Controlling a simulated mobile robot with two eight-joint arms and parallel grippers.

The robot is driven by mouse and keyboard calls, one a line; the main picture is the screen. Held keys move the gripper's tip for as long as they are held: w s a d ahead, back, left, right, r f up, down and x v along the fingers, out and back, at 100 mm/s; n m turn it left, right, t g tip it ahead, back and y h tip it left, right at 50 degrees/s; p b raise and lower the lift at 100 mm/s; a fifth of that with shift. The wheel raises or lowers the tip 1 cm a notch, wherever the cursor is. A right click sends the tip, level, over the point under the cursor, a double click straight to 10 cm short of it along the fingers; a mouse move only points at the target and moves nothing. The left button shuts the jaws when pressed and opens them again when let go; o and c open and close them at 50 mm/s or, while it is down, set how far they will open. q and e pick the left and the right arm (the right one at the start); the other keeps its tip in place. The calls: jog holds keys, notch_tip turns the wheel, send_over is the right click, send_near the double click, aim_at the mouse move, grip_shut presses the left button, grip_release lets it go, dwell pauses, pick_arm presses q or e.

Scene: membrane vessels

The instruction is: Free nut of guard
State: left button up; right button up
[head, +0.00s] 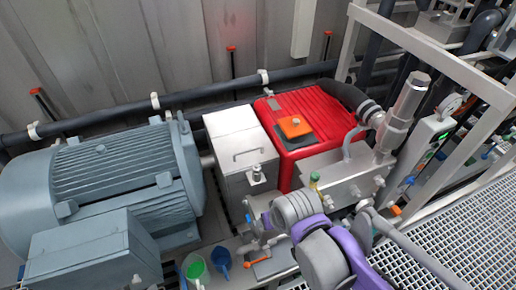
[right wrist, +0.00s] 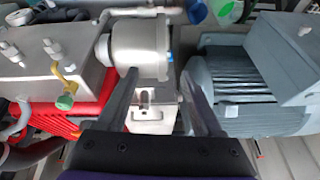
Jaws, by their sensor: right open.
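The guard (head: 238,150) is a silver metal box with a handle on top, between the grey motor and the red pump. A small metal knob-like fitting (head: 257,172), which looks like the nut, stands at its near edge. My right gripper (head: 254,222) is just in front of the guard, partly hidden by its own wrist. In the right wrist view my right gripper (right wrist: 158,76) is open, with part of the guard (right wrist: 152,122) and a silver cylindrical part (right wrist: 140,48) showing between and beyond the fingers. I cannot tell whether they touch it. My left gripper is not in view.
The grey motor (head: 120,180) stands left and the red pump (head: 310,115) right, with an orange piece on top. A metal block with valves (head: 345,175) is close to my right arm. Green (head: 195,267) and blue (head: 221,258) cups sit at the front. Grating lies right.

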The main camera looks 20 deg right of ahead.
jog(key=w+r+m, duration=0.1)
jog(key=w+r, duration=0.3)
jog(key=r, duration=0.1)
jog(key=m+g, duration=0.4)
jog(key=m, duration=0.6)
send_over(257, 167)
jog(key=f, duration=0.1)
notch_tip(257, 167, down, 10)
jog(key=shift+f, duration=0.15)
grip_shut()
